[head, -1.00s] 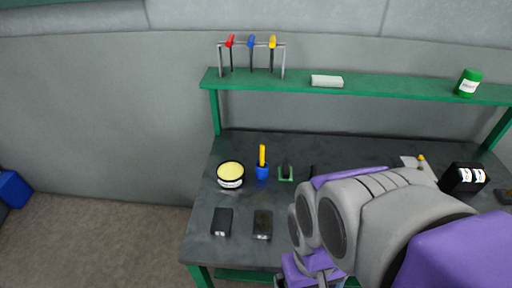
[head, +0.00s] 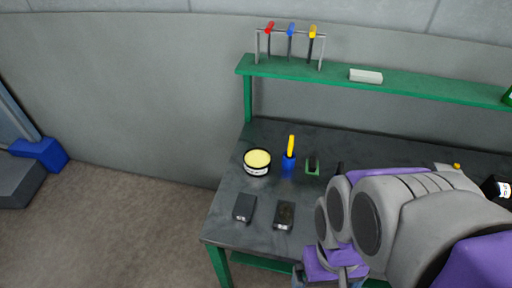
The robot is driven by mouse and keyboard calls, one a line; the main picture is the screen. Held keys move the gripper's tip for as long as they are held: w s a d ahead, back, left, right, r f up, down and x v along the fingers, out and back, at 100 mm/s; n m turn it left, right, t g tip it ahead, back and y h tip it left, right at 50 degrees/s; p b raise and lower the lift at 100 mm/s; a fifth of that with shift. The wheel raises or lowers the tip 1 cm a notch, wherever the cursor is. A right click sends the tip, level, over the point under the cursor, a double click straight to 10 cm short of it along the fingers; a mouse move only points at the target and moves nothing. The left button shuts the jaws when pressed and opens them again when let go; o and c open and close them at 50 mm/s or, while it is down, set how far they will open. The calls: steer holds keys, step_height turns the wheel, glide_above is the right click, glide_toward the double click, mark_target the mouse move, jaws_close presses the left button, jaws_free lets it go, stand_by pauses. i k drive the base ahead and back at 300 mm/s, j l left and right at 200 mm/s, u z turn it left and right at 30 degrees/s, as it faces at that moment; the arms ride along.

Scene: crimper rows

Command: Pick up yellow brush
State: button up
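The yellow brush (head: 291,144) stands upright with its yellow handle up in a small blue holder (head: 288,163) on the dark workbench (head: 330,143); its lower end is hidden in the holder. My gripper (head: 330,280) is only partly in view at the bottom edge, below a purple part of my arm. It is in front of the bench's near edge, well apart from the brush. Its fingertips are cut off, so its opening does not show.
A round tin with a yellow top (head: 257,160) stands left of the holder, a small green stand (head: 312,165) right of it. Two dark boxes (head: 244,208) (head: 284,215) lie nearer. A green shelf (head: 300,68) carries a tool rack (head: 290,45) and a pale block (head: 366,76).

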mark_target(290, 147)
steer(key=j+z, duration=0.35)
steer(key=i+j+z, duration=0.1)
steer(key=z, duration=0.25)
steer(key=j+z, duration=0.35)
